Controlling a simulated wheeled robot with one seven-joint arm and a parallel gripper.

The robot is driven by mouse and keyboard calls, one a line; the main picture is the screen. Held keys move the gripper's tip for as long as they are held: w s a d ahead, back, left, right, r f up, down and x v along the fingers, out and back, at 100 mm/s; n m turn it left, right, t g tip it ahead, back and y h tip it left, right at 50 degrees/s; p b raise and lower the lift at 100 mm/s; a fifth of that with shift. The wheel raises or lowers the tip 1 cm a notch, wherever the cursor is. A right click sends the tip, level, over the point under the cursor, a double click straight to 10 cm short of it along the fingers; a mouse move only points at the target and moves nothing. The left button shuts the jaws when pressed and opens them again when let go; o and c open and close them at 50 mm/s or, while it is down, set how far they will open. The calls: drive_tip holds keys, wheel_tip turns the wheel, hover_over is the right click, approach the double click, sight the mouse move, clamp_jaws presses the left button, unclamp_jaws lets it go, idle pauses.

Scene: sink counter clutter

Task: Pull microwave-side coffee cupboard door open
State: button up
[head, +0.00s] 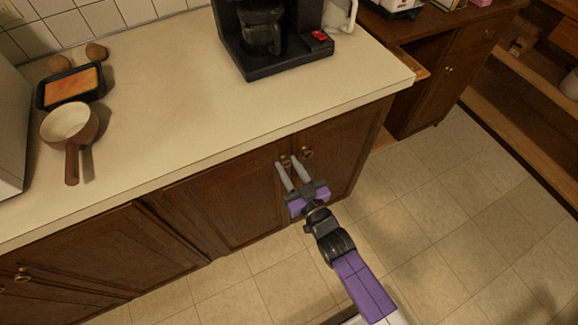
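The coffee cupboard has two dark wooden doors under the counter, below the coffee maker (265,35). The left door (215,208), on the microwave side, looks closed, and so does the right door (338,160). The left door's round brass knob (286,162) is near its upper right corner. The right door's knob (306,153) is just to the right of it. My gripper (288,163) is open, with its two grey fingers apart. The fingertips are on either side of the left knob in the picture; I cannot tell whether they touch it.
The microwave (12,130) is cut off at the left edge. A pan (70,125) and a baking dish (70,88) stand on the counter (190,100). Another cupboard door (110,255) is lower left. The tiled floor (430,230) is clear at the right.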

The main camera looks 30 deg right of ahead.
clamp_jaws()
idle(1.1)
